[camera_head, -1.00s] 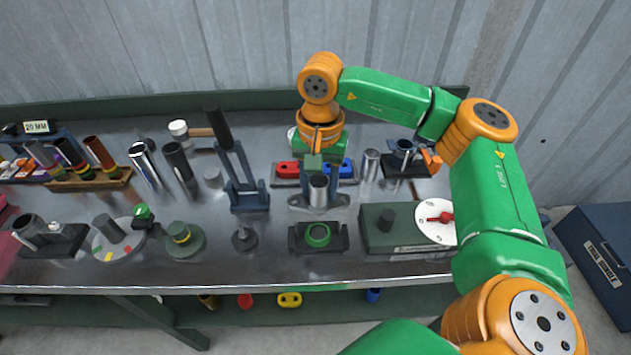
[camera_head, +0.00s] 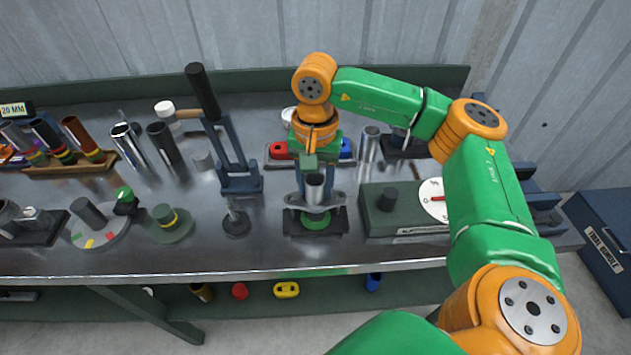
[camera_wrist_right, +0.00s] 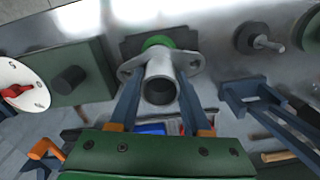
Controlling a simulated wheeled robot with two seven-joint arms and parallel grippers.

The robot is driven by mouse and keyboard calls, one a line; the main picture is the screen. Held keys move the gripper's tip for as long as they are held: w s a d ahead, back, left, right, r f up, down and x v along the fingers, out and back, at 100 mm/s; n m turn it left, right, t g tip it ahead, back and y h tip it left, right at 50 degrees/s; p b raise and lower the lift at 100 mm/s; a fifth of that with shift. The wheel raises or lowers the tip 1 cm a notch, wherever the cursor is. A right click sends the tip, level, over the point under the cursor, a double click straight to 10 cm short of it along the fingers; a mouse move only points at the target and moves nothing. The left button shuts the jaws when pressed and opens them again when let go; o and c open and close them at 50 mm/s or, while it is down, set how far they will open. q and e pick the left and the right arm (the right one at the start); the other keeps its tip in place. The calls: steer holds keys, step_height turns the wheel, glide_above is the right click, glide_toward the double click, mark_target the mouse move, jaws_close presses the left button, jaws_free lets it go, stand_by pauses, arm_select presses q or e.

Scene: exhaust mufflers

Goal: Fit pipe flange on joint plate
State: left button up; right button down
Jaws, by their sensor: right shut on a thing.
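The pipe flange (camera_head: 332,201) is a grey metal pipe stub with a flat two-eared flange. My right gripper (camera_head: 314,177) points down and is shut on its pipe. In the right wrist view the fingers (camera_wrist_right: 158,92) lie on both sides of the pipe flange (camera_wrist_right: 127,70). The joint plate (camera_head: 291,226) is a dark block with a green ring (camera_head: 316,224) on the bench's front part. The flange overlaps the plate's rear in the head view; whether they touch I cannot tell. The plate also shows in the right wrist view (camera_wrist_right: 130,46), partly hidden by the flange. My left gripper is out of view.
A green box with a white dial (camera_head: 376,218) stands close right of the plate. A rod on a round base (camera_head: 236,222) and a blue lever clamp (camera_head: 241,184) stand to its left. Red (camera_head: 279,150) and blue parts lie behind my gripper. Tubes stand in a rack (camera_head: 75,165) at far left.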

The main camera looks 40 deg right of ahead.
steer(key=shift+s+r, duration=0.1)
steer(key=shift+s, duration=0.05)
steer(key=shift+f, duration=0.3)
steer(key=shift+f+b, duration=1.75)
steer(key=shift+c, duration=1.4)
jaws_free()
steer(key=shift+a, duration=0.1)
